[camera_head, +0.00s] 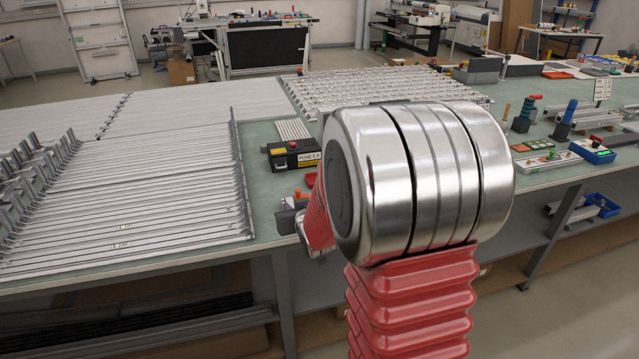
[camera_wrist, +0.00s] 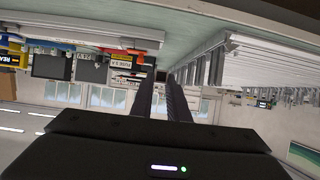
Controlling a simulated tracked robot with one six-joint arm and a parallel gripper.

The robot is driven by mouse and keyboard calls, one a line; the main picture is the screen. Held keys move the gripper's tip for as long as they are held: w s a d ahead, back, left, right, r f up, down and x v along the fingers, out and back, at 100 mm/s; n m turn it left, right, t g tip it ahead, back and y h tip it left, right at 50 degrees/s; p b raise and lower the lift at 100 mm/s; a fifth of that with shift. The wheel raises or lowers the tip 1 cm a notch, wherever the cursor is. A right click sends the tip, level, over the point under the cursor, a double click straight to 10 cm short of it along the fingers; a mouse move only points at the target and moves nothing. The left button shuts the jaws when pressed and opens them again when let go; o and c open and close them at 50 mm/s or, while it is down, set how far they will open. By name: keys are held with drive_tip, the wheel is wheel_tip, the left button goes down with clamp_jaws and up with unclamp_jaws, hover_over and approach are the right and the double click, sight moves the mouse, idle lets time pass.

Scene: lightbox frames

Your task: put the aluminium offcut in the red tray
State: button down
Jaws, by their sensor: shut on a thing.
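My gripper shows in the wrist view as two long dark fingers (camera_wrist: 162,82) reaching away from the camera over the bench. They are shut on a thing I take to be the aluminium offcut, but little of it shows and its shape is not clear. In the head view my own red and silver arm covers the middle of the picture and hides my gripper.
Long aluminium profiles (camera_head: 140,190) fill the left of the green bench (camera_head: 268,195). A black and yellow box (camera_head: 294,154) stands just left of my arm. Blue-handled tools (camera_head: 567,115), a white tray (camera_head: 547,161) and a blue bin (camera_head: 593,151) stand to the right.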

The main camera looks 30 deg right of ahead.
drive_tip(key=s+d+r, duration=0.1)
drive_tip(key=s+d, duration=0.2)
drive_tip(key=d, duration=0.4)
drive_tip(key=s+d+r, duration=0.1)
drive_tip(key=s+d, duration=0.3)
drive_tip(key=d, duration=0.4)
drive_tip(key=s+d+r+h, duration=0.1)
drive_tip(key=s+d, duration=0.3)
drive_tip(key=d, duration=0.3)
drive_tip(key=shift+d+r+m, duration=0.15)
drive_tip(key=shift+d+m, duration=0.25)
